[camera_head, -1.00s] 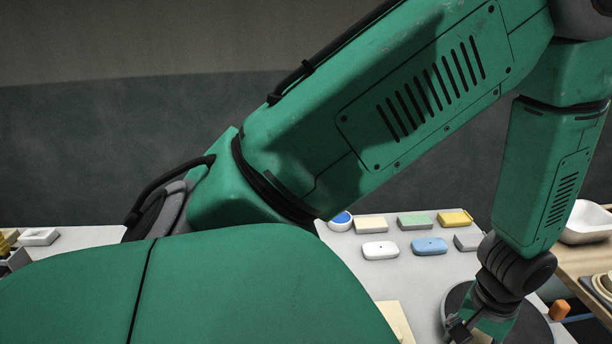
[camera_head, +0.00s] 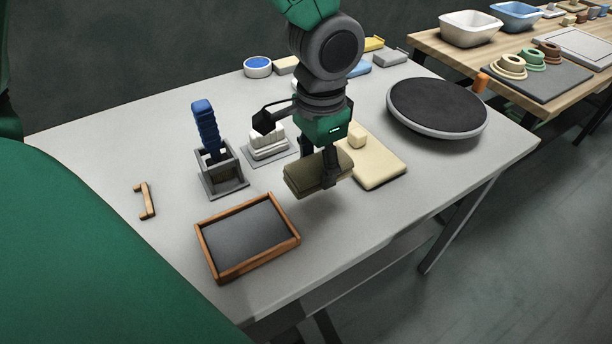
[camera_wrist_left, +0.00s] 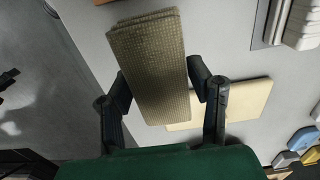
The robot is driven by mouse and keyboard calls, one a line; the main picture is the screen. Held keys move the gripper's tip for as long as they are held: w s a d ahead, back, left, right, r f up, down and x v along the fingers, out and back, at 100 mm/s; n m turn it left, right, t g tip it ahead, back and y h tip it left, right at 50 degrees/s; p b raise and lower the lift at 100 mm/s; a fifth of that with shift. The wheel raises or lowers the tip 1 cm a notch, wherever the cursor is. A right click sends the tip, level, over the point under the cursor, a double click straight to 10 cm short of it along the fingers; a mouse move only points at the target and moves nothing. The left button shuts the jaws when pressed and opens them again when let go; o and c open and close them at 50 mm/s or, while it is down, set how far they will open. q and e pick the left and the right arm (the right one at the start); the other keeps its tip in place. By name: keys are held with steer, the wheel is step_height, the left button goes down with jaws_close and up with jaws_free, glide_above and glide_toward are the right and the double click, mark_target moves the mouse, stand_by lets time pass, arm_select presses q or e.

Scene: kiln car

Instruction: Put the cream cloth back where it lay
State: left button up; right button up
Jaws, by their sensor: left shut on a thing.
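A folded woven cloth (camera_head: 312,178), khaki rather than cream in these pictures, hangs level in my left gripper (camera_head: 319,160). The gripper is shut on it across the middle, with one finger on each side. In the left wrist view the cloth (camera_wrist_left: 150,60) shows its layered folds between the two fingers (camera_wrist_left: 160,85). It appears to be above the grey table, in front of a cream board (camera_head: 383,168); the exact gap is hard to tell. The cream board also shows beyond the cloth in the left wrist view (camera_wrist_left: 245,103). My right gripper is not in view.
A wood-framed tray (camera_head: 203,246) is at the front. A grey holder (camera_head: 222,184) with a blue-handled tool (camera_head: 207,126) stands left of the cloth. White pieces (camera_head: 268,147) lie behind it. A dark turntable (camera_head: 437,105) is to the right. The table's right front is clear.

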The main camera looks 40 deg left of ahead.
mark_target(317, 203)
arm_select(q)
step_height(317, 203, down, 3)
steer(key=shift+w+d+f+b, duration=0.1)
steer(key=shift+d+f+b, duration=0.05)
steer(key=shift+b, duration=0.2)
steer(key=f+b, duration=0.1)
steer(key=f, duration=0.2)
steer(key=shift+a+f, duration=0.15)
steer(key=shift+a, duration=0.05)
steer(key=shift+f, duration=0.25)
steer(key=shift+r, duration=0.1)
steer(key=o, duration=1)
steer(key=shift+d, duration=0.1)
